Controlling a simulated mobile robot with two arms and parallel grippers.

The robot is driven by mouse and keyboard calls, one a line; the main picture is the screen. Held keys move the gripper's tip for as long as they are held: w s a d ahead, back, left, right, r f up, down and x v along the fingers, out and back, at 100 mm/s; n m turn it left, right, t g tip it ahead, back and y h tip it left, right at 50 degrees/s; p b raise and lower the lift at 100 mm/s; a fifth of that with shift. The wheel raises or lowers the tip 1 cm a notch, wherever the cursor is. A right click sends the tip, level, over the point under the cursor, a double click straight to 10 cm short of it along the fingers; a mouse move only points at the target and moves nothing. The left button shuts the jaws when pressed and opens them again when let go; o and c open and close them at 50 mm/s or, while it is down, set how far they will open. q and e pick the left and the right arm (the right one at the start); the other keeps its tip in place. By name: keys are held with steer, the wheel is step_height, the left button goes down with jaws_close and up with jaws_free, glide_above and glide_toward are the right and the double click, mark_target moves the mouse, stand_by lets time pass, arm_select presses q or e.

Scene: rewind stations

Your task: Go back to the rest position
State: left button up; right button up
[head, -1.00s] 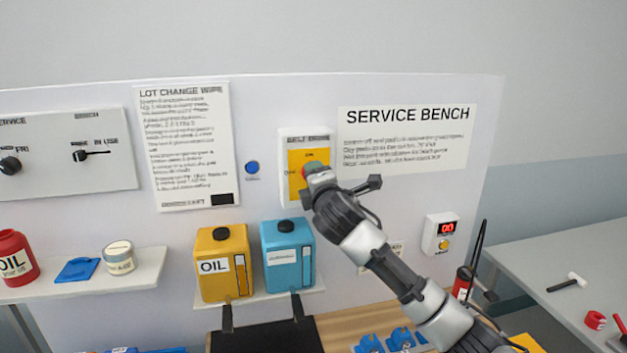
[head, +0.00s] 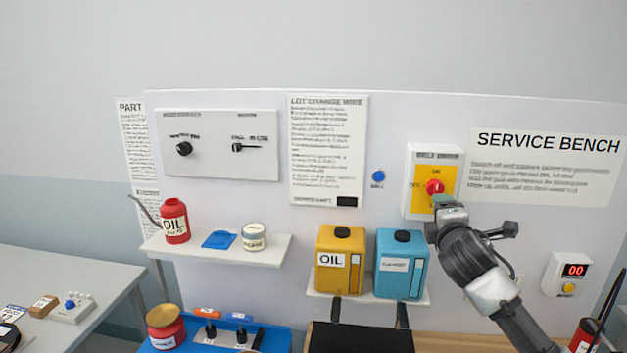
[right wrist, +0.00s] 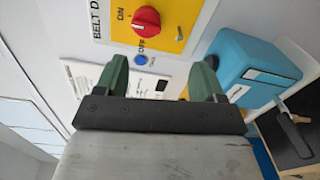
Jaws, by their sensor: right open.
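My right gripper (head: 445,203) is raised in front of the wall panel, just below the red rotary knob (head: 434,187) of the yellow belt drive switch (head: 448,180). In the right wrist view its two green fingers (right wrist: 160,80) are spread apart with nothing between them. The red knob (right wrist: 147,20) shows beyond the fingertips, apart from them. The blue jug (right wrist: 250,65) stands to the right of the fingers in that view. My left gripper is not in view.
A yellow oil jug (head: 340,260) and a blue jug (head: 401,265) stand on a small shelf below the switch. A left shelf (head: 275,249) holds a red oil can (head: 175,221) and a jar (head: 254,237). A red counter (head: 573,271) is right of my arm.

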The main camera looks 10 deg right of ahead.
steer(key=s+a+f+m+g+y, duration=0.25)
steer(key=s+a+f, duration=0.25)
steer(key=s+f, duration=0.5)
steer(key=s+a+f+m+g+y, duration=0.1)
steer(key=s+a+f+m+g, duration=0.5)
steer(key=f, duration=0.8)
steer(key=s+a+f+m+g, duration=0.1)
steer(key=s+f+m+g, duration=0.25)
steer(key=s, duration=0.95)
steer(key=s+a+f+m+g, duration=0.1)
steer(key=s+f+m+g, duration=0.2)
steer(key=s, duration=1.1)
step_height(320, 180, down, 34)
steer(key=b, duration=0.8)
arm_select(q)
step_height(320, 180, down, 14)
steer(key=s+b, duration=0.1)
steer(key=b, duration=0.4)
steer(key=shift+b, duration=0.35)
arm_select(e)
steer(key=s+d+f, duration=0.1)
steer(key=s+f, duration=0.7)
steer(key=f, duration=0.3)
steer(key=s+d+f+g, duration=0.1)
steer(key=s+d+f, duration=0.1)
steer(key=s+f, duration=0.6)
step_height(320, 180, down, 4)
steer(key=shift+r+y, duration=0.2)
steer(key=shift+y, duration=0.15)
